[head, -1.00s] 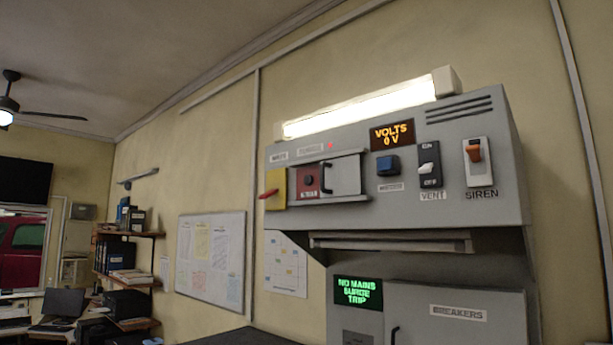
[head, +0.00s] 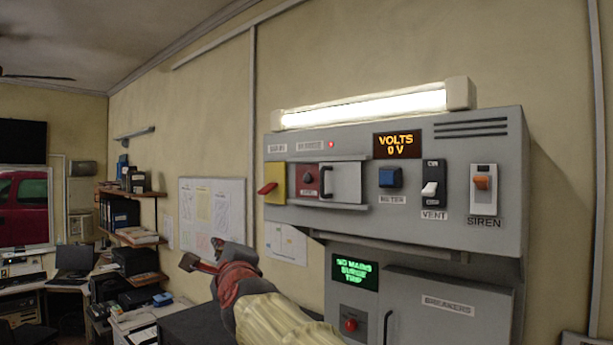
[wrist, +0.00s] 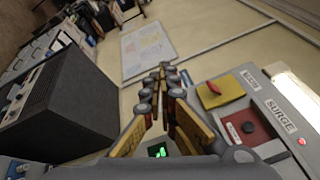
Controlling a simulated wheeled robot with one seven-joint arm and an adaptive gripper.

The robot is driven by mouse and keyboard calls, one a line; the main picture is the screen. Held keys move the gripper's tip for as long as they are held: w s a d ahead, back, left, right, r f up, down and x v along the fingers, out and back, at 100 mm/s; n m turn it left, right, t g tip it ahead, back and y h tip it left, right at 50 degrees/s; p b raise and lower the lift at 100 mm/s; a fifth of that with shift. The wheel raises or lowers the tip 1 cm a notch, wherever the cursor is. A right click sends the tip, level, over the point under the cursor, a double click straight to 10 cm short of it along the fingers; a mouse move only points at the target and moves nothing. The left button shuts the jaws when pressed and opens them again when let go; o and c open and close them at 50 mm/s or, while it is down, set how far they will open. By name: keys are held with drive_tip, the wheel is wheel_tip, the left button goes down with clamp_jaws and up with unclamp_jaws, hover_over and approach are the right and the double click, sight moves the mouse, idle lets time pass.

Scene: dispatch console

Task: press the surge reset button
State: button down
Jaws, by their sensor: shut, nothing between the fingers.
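The surge unit is a red plate (head: 301,189) with a round dark button (head: 309,176), on the left of the grey wall console. The button also shows in the wrist view (wrist: 249,127), below a SURGE label (wrist: 281,115). A grey sliding cover with a black handle (head: 325,182) stands to the right of the button, leaving it exposed. My gripper (head: 203,254) is shut and empty, left of and below the surge plate, apart from it. In the wrist view its fingers (wrist: 165,80) meet, and the plate lies to their right.
A yellow plate with a red lever (head: 267,188) adjoins the surge plate on its left. A blue button (head: 390,177), vent switch (head: 430,190) and siren switch (head: 481,183) lie rightward.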

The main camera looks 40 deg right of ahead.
sight(308, 178)
drive_tip(key=d+r+m+g+h+p, duration=0.1)
drive_tip(key=d+r+m+h+p, duration=0.4)
drive_tip(key=d+r+m+h, duration=0.3)
drive_tip(key=d+r+m, duration=0.4)
drive_tip(key=d+r, duration=0.1)
drive_tip(key=r, duration=0.2)
drive_tip(key=shift+s+d+m+g, duration=0.2)
drive_tip(key=shift+s+m+g, duration=0.1)
drive_tip(key=shift+s+m, duration=0.1)
drive_tip(key=shift+r, duration=0.1)
drive_tip(key=shift+w+d+b, duration=0.2)
drive_tip(key=shift+d+b, duration=0.5)
drive_tip(key=shift+d, duration=1.5)
drive_tip(key=shift+w+d+b, duration=0.15)
drive_tip(key=shift+d+b, duration=0.5)
drive_tip(key=shift+d, duration=1.5)
drive_tip(key=shift+d+b, duration=0.15)
drive_tip(key=shift+b, duration=0.15)
drive_tip(key=shift+d, duration=0.25)
